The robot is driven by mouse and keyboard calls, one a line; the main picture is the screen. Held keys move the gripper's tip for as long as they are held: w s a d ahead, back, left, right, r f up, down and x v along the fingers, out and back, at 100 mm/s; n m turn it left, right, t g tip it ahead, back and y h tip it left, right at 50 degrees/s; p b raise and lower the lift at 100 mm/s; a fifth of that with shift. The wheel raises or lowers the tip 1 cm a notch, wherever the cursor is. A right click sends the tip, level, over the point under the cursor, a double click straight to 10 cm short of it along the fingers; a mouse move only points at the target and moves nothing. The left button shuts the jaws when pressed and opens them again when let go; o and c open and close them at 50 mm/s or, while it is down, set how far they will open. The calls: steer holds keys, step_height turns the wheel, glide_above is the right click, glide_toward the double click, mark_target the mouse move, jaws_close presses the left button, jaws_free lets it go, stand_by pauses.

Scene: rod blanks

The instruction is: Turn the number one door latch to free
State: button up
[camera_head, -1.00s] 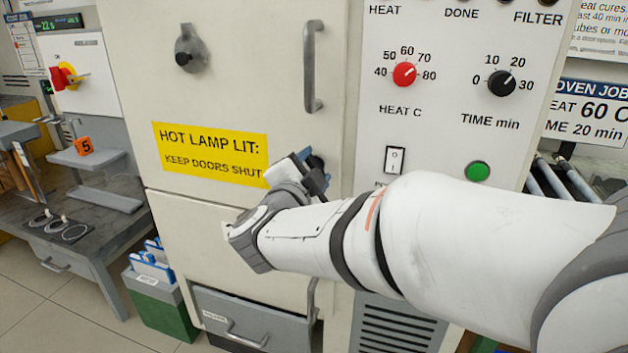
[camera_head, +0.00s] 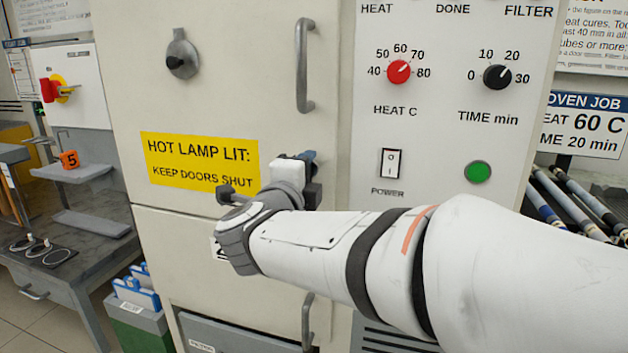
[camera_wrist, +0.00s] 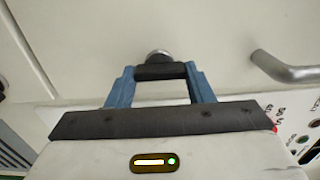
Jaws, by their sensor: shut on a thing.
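The latch is on the upper oven door (camera_head: 225,100), near its right edge. In the wrist view the latch (camera_wrist: 160,72) shows as a dark bar with a round silver end behind it. My gripper (camera_wrist: 161,84) has its two blue fingers on either side of the bar, shut on it. In the head view my gripper (camera_head: 308,157) is at the door below the long handle, and my own wrist hides most of the latch. I cannot read the latch's marks or its exact angle.
The grey door handle (camera_head: 305,65) stands out just above my gripper. A round grey fitting (camera_head: 182,55) is at the door's upper left. The control panel with the power switch (camera_head: 390,163) and green button (camera_head: 478,172) is to the right. A bench (camera_head: 75,230) stands at left.

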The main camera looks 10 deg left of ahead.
stand_by(0.4)
steer(key=o, duration=1)
steer(key=shift+s, duration=0.1)
steer(key=s+p, duration=0.2)
steer(key=s, duration=0.5)
steer(key=shift+s+a, duration=0.3)
steer(key=shift+s, duration=0.1)
